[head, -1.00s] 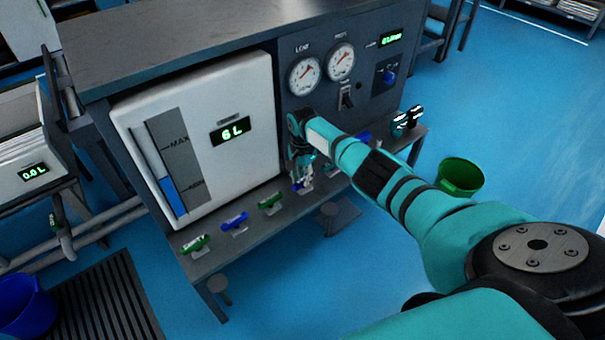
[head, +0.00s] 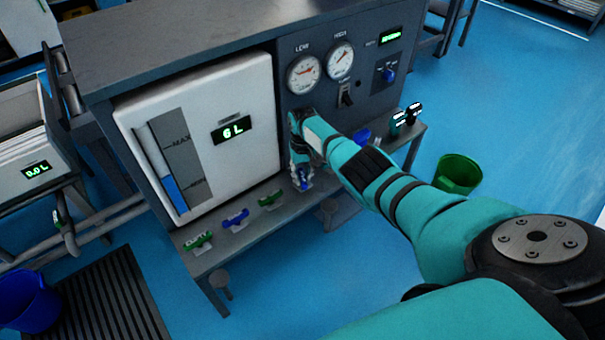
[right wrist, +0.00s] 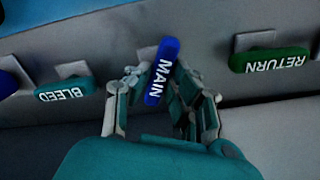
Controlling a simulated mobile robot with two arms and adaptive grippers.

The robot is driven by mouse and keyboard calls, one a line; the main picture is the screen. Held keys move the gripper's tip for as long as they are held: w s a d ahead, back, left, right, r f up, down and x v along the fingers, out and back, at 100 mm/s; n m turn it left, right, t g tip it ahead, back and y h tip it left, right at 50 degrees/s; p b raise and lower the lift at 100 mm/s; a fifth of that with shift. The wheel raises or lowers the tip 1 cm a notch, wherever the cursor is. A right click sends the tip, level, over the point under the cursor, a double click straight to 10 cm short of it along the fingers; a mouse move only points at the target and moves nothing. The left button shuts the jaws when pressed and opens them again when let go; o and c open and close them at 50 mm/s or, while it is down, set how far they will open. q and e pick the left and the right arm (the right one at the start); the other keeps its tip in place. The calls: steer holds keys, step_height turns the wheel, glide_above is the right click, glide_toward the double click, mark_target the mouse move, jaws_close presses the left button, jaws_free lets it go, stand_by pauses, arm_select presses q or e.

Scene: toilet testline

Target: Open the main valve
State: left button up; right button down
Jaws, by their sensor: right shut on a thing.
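The main valve is a blue handle marked MAIN (right wrist: 161,72) in the right wrist view. It stands lengthwise up the picture with a slight tilt, crosswise to the neighbouring handles. My right gripper (right wrist: 160,82) has a finger on each side of it and is shut on it. In the head view my right gripper (head: 301,178) is low at the panel's front, over the valve shelf, and hides most of this handle. My left gripper is not in view.
A green RETURN handle (right wrist: 270,61) and a teal BLEED handle (right wrist: 66,90) flank the main valve. More handles, green (head: 271,199) and blue (head: 236,219), line the shelf. Two gauges (head: 303,73) sit above. A green bucket (head: 458,173) stands on the floor at right.

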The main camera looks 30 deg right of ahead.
mark_target(303, 177)
steer(key=n, duration=0.5)
steer(key=shift+n, duration=0.3)
stand_by(0.4)
steer(key=c, duration=1.2)
jaws_free()
steer(key=shift+r, duration=0.1)
step_height(303, 177, up, 12)
